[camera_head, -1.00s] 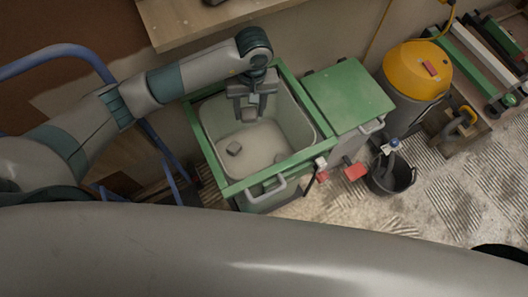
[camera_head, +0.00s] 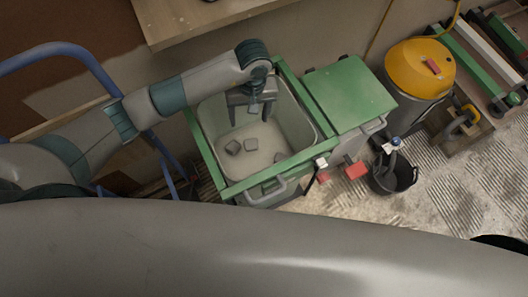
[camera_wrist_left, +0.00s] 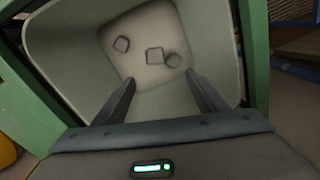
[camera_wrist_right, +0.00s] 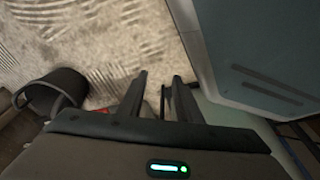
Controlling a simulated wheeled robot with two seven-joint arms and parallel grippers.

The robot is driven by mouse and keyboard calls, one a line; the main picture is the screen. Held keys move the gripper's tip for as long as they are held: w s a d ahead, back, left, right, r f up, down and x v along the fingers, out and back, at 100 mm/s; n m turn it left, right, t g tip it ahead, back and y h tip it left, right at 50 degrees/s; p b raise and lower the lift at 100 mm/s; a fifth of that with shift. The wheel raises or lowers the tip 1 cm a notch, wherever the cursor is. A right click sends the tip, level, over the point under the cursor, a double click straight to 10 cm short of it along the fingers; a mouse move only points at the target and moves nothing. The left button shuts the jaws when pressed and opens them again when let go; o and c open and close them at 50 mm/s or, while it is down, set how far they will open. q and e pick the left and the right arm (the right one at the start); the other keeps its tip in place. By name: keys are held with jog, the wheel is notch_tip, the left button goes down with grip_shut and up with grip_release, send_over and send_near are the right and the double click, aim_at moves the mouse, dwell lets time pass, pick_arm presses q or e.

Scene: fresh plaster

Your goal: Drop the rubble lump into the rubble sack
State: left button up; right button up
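The rubble sack (camera_head: 297,122) looks like a pale, open-topped container inside a green frame.
A green-lidded box (camera_head: 348,95) stands right of the sack. A blue tubular frame (camera_head: 75,52) stands left. A wooden board (camera_head: 190,18) lies above.

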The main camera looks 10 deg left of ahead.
pick_arm(q)
jog(key=s+d+r+b, duration=0.2)
jog(key=s+d+r, duration=0.2)
jog(key=d+r, duration=0.7)
pick_arm(e)
jog(key=w+r, duration=0.3)
jog(key=r, duration=0.2)
jog(key=shift+a+r, duration=0.35)
jog(key=shift+a, duration=0.1)
jog(key=shift+w, duration=0.1)
pick_arm(q)
jog(key=shift+s, duration=0.1)
pick_arm(e)
jog(key=shift+s+f, duration=0.1)
jog(key=shift+s, duration=0.2)
